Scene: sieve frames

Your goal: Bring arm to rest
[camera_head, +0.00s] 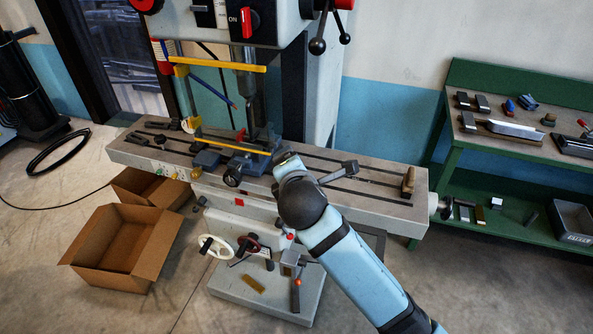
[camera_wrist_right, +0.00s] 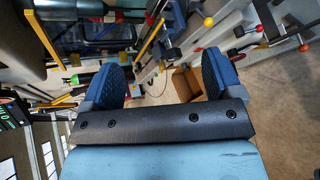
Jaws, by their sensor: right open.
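My right arm (camera_head: 350,262), light blue with dark joints, comes in from the lower right in the head view. It reaches over the front edge of the grey machine table (camera_head: 390,190). Its far end is beside the vise (camera_head: 232,158); the fingers cannot be made out there. In the wrist view my right gripper (camera_wrist_right: 162,80) has two blue pads set wide apart with nothing between them. It is open and empty. My left gripper is in neither view.
A drill press head (camera_head: 215,20) with yellow guard bars (camera_head: 218,67) stands above the vise. Cardboard boxes (camera_head: 95,271) lie on the floor at left. A green workbench (camera_head: 480,155) with metal parts is at right. Floor at the lower right is clear.

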